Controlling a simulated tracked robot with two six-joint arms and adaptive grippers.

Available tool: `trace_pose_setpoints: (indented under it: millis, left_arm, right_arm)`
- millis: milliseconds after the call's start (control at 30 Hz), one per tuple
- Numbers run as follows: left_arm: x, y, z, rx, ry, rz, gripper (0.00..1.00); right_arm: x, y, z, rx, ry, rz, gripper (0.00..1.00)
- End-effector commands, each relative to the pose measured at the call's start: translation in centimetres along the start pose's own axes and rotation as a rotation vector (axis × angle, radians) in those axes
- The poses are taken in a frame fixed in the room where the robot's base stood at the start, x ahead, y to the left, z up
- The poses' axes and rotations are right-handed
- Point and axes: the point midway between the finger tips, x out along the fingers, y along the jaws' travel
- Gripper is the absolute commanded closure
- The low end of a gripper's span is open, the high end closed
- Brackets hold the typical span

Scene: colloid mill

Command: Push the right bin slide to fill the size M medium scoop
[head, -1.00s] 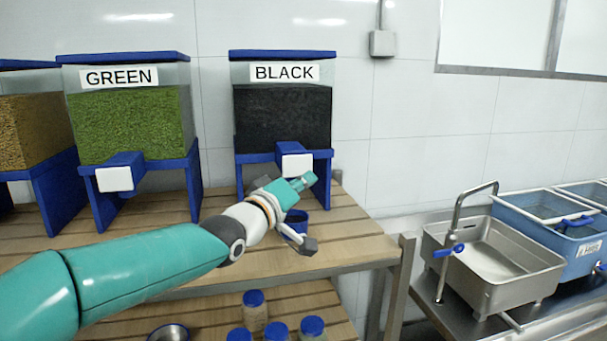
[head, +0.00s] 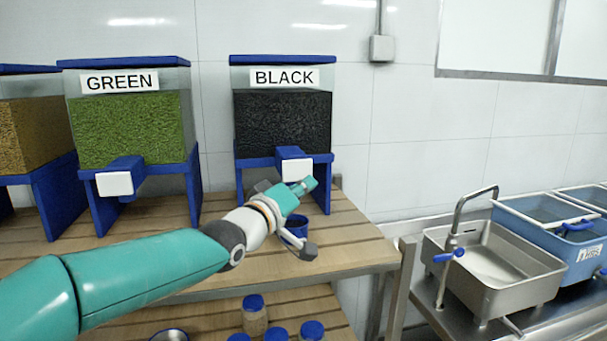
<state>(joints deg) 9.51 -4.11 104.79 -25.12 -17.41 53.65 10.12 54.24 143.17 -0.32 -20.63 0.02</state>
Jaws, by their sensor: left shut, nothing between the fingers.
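The right bin, labelled BLACK (head: 284,122), is a clear box of black granules on a blue stand. Its white-fronted slide (head: 296,170) sticks out at the front below the granules. My left gripper (head: 306,187) is shut and empty, just below and in front of the slide's white face. I cannot tell whether its tip touches the slide. A blue scoop (head: 298,226) is on the wooden top under the slide, partly hidden behind the gripper. Its contents and size mark cannot be seen. My right gripper is not in view.
The GREEN bin (head: 127,130) and a tan-filled bin (head: 20,135) stand to the left. Blue-lidded jars (head: 254,315) and a metal bowl (head: 170,335) are on the lower shelf. A steel sink (head: 490,265) and blue tubs (head: 545,240) are at right.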

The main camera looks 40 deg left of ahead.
Motion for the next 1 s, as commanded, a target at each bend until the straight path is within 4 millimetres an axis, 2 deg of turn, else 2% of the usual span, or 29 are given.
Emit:
trace_pose_setpoints:
  millis: [767,1000]
  left_arm:
    - [0.0,0.0,0.0,0.000,0.000,0.000,1.00]
    - [-1.1,0.6,0.9,0.000,0.008,0.003,1.00]
  right_arm:
    - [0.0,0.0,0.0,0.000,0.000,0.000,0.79]
    - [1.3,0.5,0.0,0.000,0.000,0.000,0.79]
